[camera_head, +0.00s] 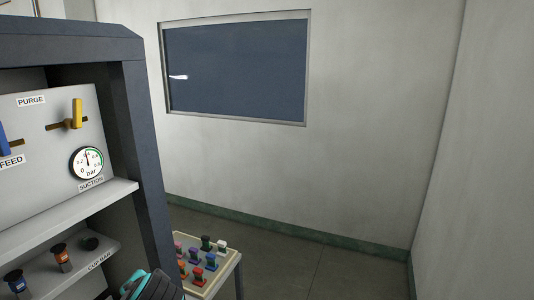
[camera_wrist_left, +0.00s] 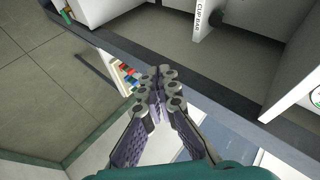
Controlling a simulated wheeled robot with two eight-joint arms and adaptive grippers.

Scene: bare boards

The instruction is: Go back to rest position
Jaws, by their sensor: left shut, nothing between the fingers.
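My left gripper (camera_wrist_left: 158,78) is in the left wrist view, its two purple-padded fingers meeting at the grey tips, shut with nothing between them. It is in front of the dark edge of the cabinet, with no object seen in its grasp. In the head view only a teal and black part of my left arm shows at the bottom edge, beside the cabinet post. My right gripper is in neither view.
A dark-framed cabinet (camera_head: 140,130) on the left holds a panel with a suction gauge (camera_head: 87,162) and a yellow lever (camera_head: 77,113). Its CUP BAR shelf (camera_head: 118,246) carries several cups. A tray (camera_head: 218,285) of coloured pieces stands beyond. Floor (camera_head: 330,262) at right is clear.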

